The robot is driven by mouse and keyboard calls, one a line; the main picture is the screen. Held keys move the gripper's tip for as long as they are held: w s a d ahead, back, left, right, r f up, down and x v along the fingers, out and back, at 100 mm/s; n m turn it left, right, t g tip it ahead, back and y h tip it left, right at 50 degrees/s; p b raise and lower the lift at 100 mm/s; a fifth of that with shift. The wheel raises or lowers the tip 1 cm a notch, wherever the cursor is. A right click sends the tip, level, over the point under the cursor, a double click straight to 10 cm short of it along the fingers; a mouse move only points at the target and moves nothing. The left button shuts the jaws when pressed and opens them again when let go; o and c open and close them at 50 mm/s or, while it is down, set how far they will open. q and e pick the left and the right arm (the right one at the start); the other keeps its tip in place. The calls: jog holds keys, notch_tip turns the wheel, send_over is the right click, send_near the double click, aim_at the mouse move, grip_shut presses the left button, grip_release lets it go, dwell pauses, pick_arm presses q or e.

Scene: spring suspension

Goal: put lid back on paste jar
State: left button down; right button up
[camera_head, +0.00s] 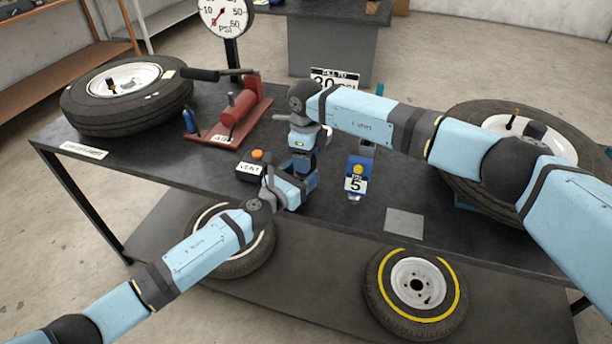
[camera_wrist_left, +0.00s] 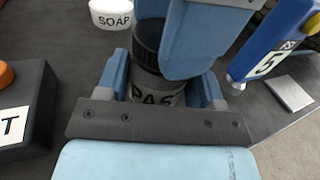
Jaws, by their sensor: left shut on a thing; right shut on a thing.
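The paste jar (camera_wrist_left: 153,90), with a pale label reading "PAS", stands upright between the fingers of my left gripper (camera_head: 290,185), which is shut on it. The black lid (camera_wrist_left: 147,40) shows at the top of the jar in the left wrist view, partly hidden by a blue finger. My right gripper (camera_head: 304,160) comes down from above and is shut on the lid. The two grippers are close together, one above the other. They hide most of the jar and lid in the head view. Whether the lid is fully seated, I cannot tell.
A white soap tub (camera_wrist_left: 112,15) stands behind the jar.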

jog(key=o, duration=1)
jog(key=shift+r, duration=0.1)
jog(key=shift+r, duration=2.2)
jog(key=shift+c, duration=0.3)
jog(key=shift+a+r+m, duration=0.2)
jog(key=shift+r+m, duration=0.15)
jog(key=shift+m, duration=0.15)
jog(key=shift+s+a+r+m, duration=0.1)
jog(key=shift+r+m, duration=0.35)
jog(key=shift+m, duration=0.15)
jog(key=shift+d+r+m, duration=0.25)
jog(key=shift+r+m, duration=0.6)
jog(key=shift+m, duration=0.35)
